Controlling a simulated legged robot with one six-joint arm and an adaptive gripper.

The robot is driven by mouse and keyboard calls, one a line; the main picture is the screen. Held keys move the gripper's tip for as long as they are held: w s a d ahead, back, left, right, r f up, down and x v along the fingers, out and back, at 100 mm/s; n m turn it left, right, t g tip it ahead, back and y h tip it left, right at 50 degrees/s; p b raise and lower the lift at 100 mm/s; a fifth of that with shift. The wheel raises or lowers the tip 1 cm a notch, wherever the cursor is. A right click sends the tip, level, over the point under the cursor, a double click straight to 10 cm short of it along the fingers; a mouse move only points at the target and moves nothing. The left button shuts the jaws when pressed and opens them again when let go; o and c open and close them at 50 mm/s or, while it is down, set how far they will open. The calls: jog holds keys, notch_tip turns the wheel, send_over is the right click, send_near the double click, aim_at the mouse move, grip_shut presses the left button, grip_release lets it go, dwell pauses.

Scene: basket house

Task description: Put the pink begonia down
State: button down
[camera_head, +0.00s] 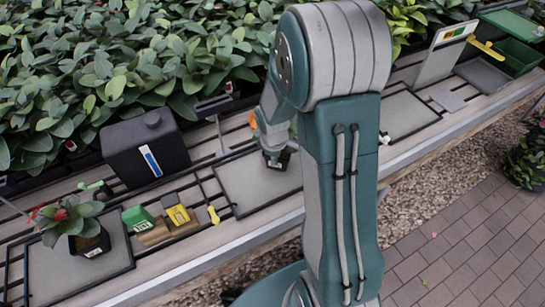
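My gripper (274,150) is at the centre of the picture, over a grey mat (245,185) on the bench, partly hidden by my own arm. A small dark pot (279,161) shows right at its fingers, by the mat's right part. I cannot make out the finger gap, or whether the pot rests on the mat. No pink bloom is clear there; my arm hides much of that spot. At the left, a potted plant (72,222) with red blooms stands upright in a dark pot on another grey mat (60,270).
A black canister (145,150), a green box (137,219) and a yellow box (178,215) stand left of my gripper. A bare mat (405,115) lies right of my arm. A green crate (515,55) is at the far right. Dense foliage lines the back.

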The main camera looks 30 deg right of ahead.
jog(key=shift+d+f, duration=0.3)
jog(key=shift+f, duration=0.35)
jog(key=shift+d+f, duration=0.25)
jog(key=shift+f, duration=0.35)
jog(key=shift+a, duration=0.45)
jog(key=shift+f, duration=0.1)
jog(key=c, duration=0.8)
grip_release()
jog(key=shift+d, duration=0.3)
jog(key=shift+a, duration=0.1)
jog(key=shift+a+r, duration=0.1)
jog(key=shift+r, duration=0.25)
notch_tip(320, 180, up, 7)
jog(key=shift+s+a, duration=0.3)
jog(key=shift+s, duration=0.1)
